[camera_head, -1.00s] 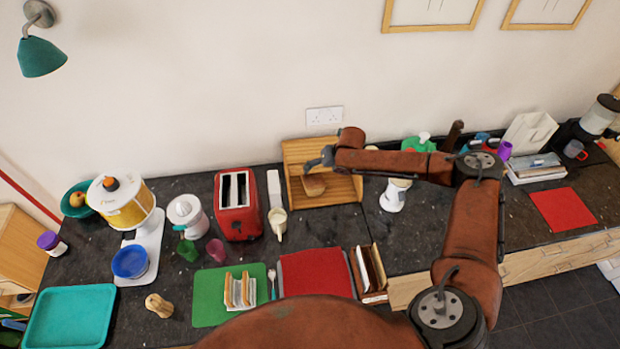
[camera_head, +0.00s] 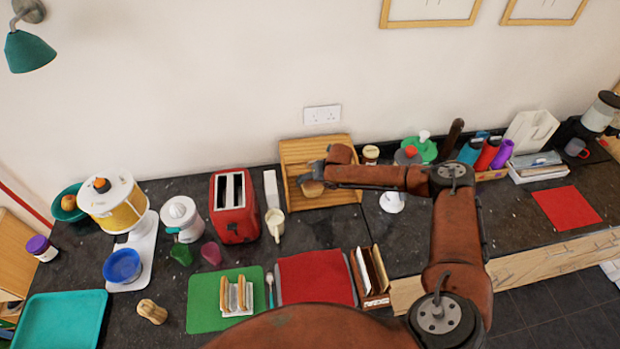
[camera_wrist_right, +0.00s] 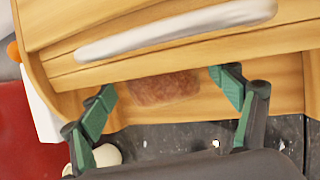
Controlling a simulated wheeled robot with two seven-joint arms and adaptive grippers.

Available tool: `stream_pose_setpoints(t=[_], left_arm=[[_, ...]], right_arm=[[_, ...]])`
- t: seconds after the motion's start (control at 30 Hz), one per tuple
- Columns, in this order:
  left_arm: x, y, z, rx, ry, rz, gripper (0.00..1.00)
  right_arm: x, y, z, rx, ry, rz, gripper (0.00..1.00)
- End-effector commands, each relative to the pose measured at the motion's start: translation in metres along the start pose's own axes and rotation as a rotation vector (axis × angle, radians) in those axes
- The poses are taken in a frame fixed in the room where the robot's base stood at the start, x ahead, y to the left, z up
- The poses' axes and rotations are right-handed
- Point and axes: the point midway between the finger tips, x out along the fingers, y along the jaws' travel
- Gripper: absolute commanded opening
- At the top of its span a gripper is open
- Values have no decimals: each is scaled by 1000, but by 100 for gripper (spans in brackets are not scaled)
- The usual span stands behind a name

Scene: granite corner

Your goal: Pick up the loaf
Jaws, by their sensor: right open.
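The loaf (camera_head: 311,189) is a small brown piece inside the open wooden bread bin (camera_head: 340,193) by the wall; my right gripper partly covers it in the head view. In the right wrist view the loaf (camera_wrist_right: 165,88) lies reddish brown on the pale wood of the bin (camera_wrist_right: 285,88). My right gripper (camera_head: 311,176) is over the bin, at the loaf. In the right wrist view its green-padded fingers (camera_wrist_right: 161,84) are open, one to each side of the loaf, with gaps between. My left gripper is not in view.
A red toaster (camera_head: 234,206) and a white jug (camera_head: 275,224) stand left of the bin. A pale bar, perhaps a handle (camera_wrist_right: 175,31), crosses the bin in the wrist view. Several bottles and a red mat (camera_head: 566,208) are to the right. Dark counter shows before the bin.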

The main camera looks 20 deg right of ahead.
Motion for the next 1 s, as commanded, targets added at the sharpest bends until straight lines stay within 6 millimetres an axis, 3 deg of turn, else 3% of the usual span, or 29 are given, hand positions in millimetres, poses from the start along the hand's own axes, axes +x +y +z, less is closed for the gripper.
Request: stream_pose_setpoints(t=[0.2, 0.43, 1.0], left_arm=[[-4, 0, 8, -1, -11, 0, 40], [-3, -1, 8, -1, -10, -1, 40], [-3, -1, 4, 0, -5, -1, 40]], right_arm=[[22, 0, 0, 1, 1, 0, 83], [24, 0, 0, 1, 0, 0, 83], [23, 0, 0, 1, 0, 0, 44]])
